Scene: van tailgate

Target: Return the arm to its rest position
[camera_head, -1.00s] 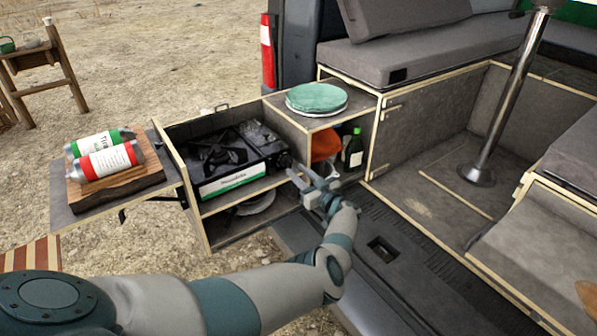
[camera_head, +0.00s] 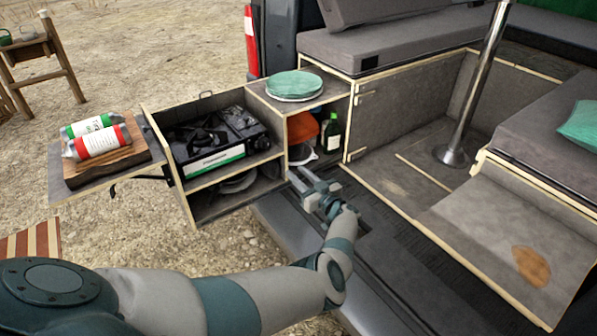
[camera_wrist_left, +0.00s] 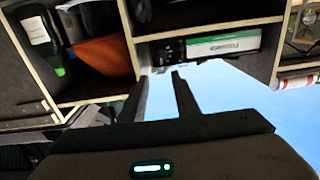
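My left gripper (camera_head: 297,177) is in front of the lower opening of the side cabinet, at the tailgate. It is open, with nothing between its fingers; the left wrist view shows the two dark fingers (camera_wrist_left: 160,92) apart with a clear gap. My left arm reaches in from the lower left, bent at the elbow. My right gripper is in neither view.
The cabinet holds a camping stove (camera_head: 212,140), a green bottle (camera_head: 332,133) and an orange item (camera_head: 301,128). A green-topped round stack (camera_head: 295,84) sits on top. Two canisters (camera_head: 98,141) lie on a wooden board at left. A metal post (camera_head: 478,90) stands at right.

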